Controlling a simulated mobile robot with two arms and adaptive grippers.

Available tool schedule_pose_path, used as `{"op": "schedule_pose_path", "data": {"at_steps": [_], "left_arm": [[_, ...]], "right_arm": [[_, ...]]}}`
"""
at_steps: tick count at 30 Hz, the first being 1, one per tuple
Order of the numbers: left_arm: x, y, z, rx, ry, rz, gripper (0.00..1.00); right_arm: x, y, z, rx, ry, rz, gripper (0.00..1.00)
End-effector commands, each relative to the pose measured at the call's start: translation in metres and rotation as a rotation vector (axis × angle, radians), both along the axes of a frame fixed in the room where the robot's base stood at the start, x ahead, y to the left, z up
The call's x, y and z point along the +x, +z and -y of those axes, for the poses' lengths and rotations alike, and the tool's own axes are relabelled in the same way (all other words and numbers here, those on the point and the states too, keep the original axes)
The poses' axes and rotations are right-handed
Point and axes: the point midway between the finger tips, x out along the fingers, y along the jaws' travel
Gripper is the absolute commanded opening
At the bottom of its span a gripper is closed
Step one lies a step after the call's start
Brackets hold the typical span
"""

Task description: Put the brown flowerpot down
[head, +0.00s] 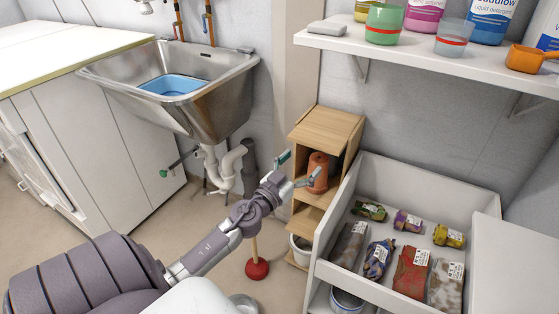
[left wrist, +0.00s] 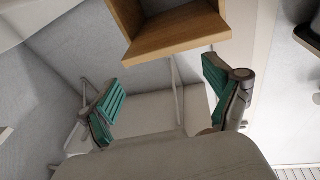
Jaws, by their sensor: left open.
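The brown flowerpot (head: 320,161) is in the open wooden shelf unit (head: 331,124), in its upper compartment, in the head view. It looks upright; its lower part is partly covered by my gripper. My left gripper (head: 298,169) is open at the front of that compartment, with one finger crossing in front of the pot. In the left wrist view the two teal-padded fingers (left wrist: 165,100) are wide apart with nothing held between them. The wooden shelf unit shows at the top there (left wrist: 178,40); I cannot make out the pot. My right gripper is not in view.
A white drawer unit (head: 340,205) with several packets stands right of the shelf unit. A metal sink (head: 215,105) with a blue basin (head: 175,85) is at the left. A plunger (head: 257,268) stands on the floor. A white wall shelf (head: 420,60) holds detergents above.

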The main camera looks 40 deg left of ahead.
Motion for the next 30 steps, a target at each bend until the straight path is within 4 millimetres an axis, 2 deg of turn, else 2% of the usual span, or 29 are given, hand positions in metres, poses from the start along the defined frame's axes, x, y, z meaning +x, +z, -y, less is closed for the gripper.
{"op": "schedule_pose_path", "data": {"at_steps": [1, 2, 3, 5, 7, 9, 10, 12, 15, 18, 21, 30], "left_arm": [[-0.019, -0.005, 0.004, -0.034, 0.108, -0.005, 0.9], [-0.031, -0.011, 0.004, -0.046, 0.182, -0.032, 0.9], [-0.048, -0.023, 0.005, -0.065, 0.271, -0.098, 0.9], [-0.077, -0.051, 0.011, -0.087, 0.375, -0.256, 0.9], [-0.116, -0.09, 0.032, -0.099, 0.426, -0.51, 0.9], [-0.16, -0.124, 0.066, -0.091, 0.383, -0.784, 0.9], [-0.177, -0.135, 0.082, -0.081, 0.343, -0.89, 0.9], [-0.214, -0.151, 0.117, -0.054, 0.223, -1.088, 0.9], [-0.255, -0.159, 0.156, -0.014, 0.051, -1.274, 0.9], [-0.279, -0.159, 0.178, 0.017, -0.072, -1.367, 0.9], [-0.288, -0.159, 0.186, 0.031, -0.122, -1.399, 0.9], [-0.288, -0.159, 0.186, 0.034, -0.124, -1.401, 0.9]], "right_arm": [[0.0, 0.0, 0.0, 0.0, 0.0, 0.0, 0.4], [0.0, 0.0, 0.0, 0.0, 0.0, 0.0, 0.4], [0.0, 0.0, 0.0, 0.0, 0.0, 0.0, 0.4], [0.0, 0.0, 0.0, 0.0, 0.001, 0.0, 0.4], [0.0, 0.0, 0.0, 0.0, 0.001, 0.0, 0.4], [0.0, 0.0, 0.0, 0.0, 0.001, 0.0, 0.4], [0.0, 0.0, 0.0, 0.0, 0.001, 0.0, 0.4], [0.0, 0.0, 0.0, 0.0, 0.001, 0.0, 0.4], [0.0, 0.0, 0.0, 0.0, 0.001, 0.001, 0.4], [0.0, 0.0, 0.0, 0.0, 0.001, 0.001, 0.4], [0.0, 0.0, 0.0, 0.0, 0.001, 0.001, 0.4], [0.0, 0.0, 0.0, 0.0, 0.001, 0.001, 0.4]]}}
